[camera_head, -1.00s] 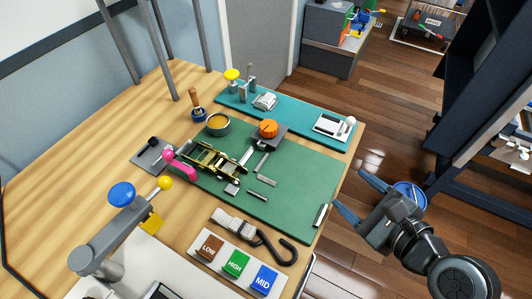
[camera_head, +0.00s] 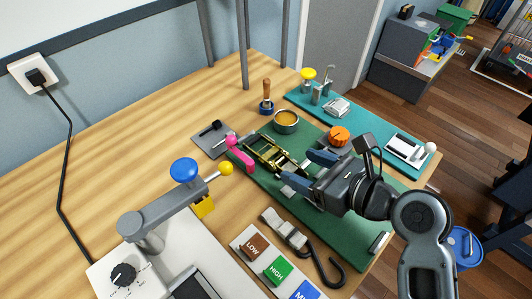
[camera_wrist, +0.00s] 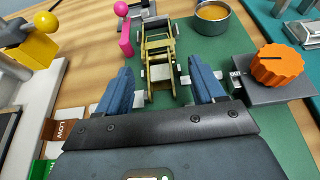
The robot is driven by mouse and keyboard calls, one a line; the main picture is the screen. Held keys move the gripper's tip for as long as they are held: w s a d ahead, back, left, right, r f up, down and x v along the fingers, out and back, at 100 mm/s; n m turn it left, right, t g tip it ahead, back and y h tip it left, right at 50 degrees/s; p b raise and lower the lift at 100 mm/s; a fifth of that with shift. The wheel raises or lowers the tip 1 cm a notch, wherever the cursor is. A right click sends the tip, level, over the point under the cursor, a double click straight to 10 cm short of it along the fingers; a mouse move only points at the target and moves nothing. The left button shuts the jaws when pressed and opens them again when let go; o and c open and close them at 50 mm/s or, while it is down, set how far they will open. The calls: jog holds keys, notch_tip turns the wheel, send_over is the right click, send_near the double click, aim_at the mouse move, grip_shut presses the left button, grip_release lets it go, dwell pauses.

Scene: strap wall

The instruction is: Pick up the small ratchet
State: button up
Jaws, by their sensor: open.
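The small ratchet (camera_head: 270,152) is a gold and black metal frame lying on the green mat (camera_head: 357,232). In the wrist view the ratchet (camera_wrist: 158,62) lies ahead of my gripper, between the lines of its two blue fingers. My gripper (camera_head: 304,172) is open and empty, just to the right of the ratchet in the head view. In the wrist view my gripper (camera_wrist: 164,88) has one finger on each side of the ratchet's near end. I cannot tell how high the fingers are above the mat.
A pink-knobbed lever (camera_head: 240,152) stands close left of the ratchet. An orange-knobbed block (camera_head: 340,136) and a tan-filled bowl (camera_head: 286,120) are nearby.

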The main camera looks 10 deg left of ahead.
aim_at(281, 160)
jog(key=shift+x, duration=3.2)
jog(key=shift+s, duration=0.2)
jog(key=shift+c, duration=0.4)
jog(key=c, duration=0.9)
